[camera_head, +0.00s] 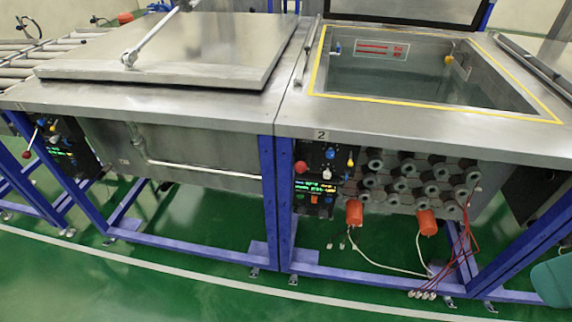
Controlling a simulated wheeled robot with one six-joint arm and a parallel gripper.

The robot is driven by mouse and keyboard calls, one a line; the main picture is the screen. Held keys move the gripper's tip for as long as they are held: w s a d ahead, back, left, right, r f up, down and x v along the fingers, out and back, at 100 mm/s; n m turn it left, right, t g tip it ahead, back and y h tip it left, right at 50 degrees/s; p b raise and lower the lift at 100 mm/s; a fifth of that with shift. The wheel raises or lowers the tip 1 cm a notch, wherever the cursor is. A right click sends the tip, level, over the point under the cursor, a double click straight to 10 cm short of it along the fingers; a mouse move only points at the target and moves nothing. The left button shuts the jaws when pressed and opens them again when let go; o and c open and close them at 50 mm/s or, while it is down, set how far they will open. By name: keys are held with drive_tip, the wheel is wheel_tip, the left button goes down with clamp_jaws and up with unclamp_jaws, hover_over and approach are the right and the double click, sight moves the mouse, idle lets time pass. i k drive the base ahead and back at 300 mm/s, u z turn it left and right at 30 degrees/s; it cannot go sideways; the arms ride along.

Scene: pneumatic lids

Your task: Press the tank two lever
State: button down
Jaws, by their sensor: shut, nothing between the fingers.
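Tank two (440,137) stands at the right, marked with a "2" on its front rim. Its lid (420,8) is raised at the back, and the basin with a yellow edge is open with liquid inside. Below the "2" is a dark control panel (316,185) with lit green and orange displays. A red knob (301,167) sits at the panel's upper left, with blue, white and yellow-tipped fittings beside it. The lever's shaft and its position cannot be made out at this size. My gripper is not in view.
Tank one at the left has its metal lid (180,50) lying shut, and a lever with a red ball (27,154) at its panel. Blue frame legs (285,205) stand between the tanks. Orange canisters (354,212) and loose cables hang below tank two. The green floor (150,290) in front is clear.

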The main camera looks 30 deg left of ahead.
sight(300, 167)
drive_tip(key=u, duration=0.65)
drive_tip(key=i, duration=0.35)
drive_tip(key=u, duration=0.5)
